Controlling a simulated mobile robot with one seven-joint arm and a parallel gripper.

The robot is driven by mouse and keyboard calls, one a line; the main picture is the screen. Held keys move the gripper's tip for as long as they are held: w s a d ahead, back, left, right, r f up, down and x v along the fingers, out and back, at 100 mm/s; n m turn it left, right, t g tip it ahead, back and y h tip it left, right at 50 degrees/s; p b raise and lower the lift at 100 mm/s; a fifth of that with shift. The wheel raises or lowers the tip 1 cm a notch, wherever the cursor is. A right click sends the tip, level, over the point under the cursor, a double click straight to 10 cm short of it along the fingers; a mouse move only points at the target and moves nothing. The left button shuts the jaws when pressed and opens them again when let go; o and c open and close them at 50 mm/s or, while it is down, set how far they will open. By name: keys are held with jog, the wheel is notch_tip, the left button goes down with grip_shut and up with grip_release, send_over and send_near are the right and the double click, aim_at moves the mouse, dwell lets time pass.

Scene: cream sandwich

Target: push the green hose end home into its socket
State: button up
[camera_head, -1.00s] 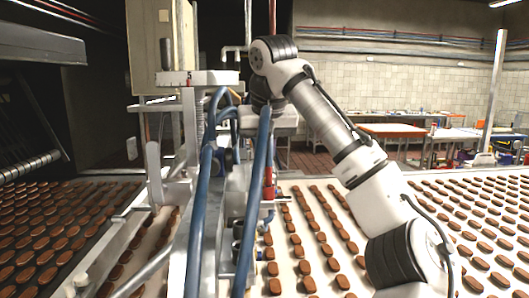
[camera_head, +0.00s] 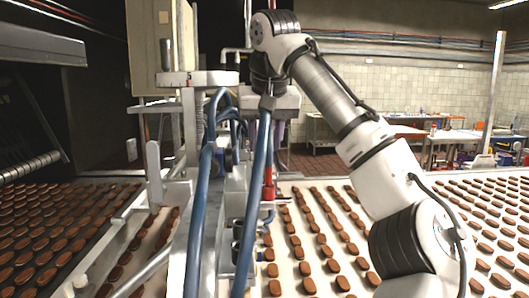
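I cannot make out a green hose end or its socket in the head view. My gripper (camera_head: 286,104) is over the middle of the machine, pointing down. Its white hand shows behind the top of an upright blue hose (camera_head: 256,185). The fingers are mostly hidden behind the hose and machine parts, so I cannot tell whether they are open or hold anything. A second blue hose (camera_head: 198,200) runs down to the left of the hand. A red upright tube (camera_head: 269,170) stands just below the hand.
A metal machine frame (camera_head: 188,78) stands left of my gripper. Conveyors with rows of brown biscuits lie on both sides, the right one (camera_head: 345,290) beneath my arm. A cream cabinet (camera_head: 143,50) rises at the back left. Worktables (camera_head: 450,134) stand far behind on the right.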

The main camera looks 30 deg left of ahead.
jog(key=shift+v, duration=1.5)
